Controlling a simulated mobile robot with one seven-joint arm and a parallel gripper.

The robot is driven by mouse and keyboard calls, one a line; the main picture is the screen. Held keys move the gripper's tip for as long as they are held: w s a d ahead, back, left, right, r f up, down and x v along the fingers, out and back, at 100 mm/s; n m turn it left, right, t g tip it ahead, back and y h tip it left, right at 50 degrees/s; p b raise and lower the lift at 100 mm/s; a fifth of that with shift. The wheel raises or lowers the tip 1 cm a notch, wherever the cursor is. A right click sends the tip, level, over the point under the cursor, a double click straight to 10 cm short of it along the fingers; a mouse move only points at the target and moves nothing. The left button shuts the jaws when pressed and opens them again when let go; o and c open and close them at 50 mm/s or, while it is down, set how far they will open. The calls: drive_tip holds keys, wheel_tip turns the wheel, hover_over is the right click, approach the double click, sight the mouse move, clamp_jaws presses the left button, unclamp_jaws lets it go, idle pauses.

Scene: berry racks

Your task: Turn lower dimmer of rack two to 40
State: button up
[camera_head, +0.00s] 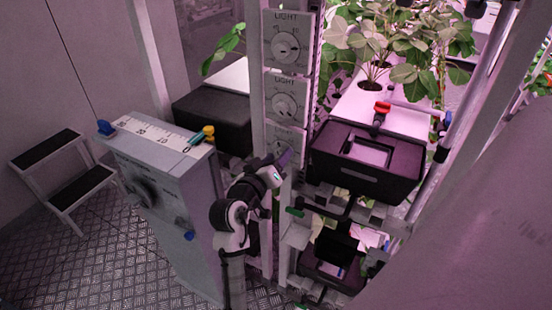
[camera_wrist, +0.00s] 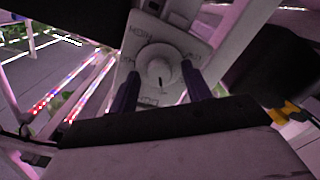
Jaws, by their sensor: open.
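Three light dimmers sit one above another on a pale post in the head view: a top one (camera_head: 286,46), a middle one (camera_head: 284,103) and a lower one (camera_head: 283,136). My gripper (camera_head: 285,160) is at the lower one and hides most of its face. In the wrist view, a round pale knob (camera_wrist: 158,72) sits on a light plate (camera_wrist: 172,36) with upside-down lettering. My gripper (camera_wrist: 163,88) is open, one dark finger on each side of the knob. Gaps show between fingers and knob. The exact setting is too small to read.
A grey cabinet (camera_head: 165,185) with a large knob stands left of my arm, with a step stool (camera_head: 65,180) beyond it. Right of the post are a black bin (camera_head: 365,170), leafy plants (camera_head: 385,40) and rack rails close to my arm.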

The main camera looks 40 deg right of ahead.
drive_tip(key=b+v, duration=0.4)
drive_tip(key=v, duration=1)
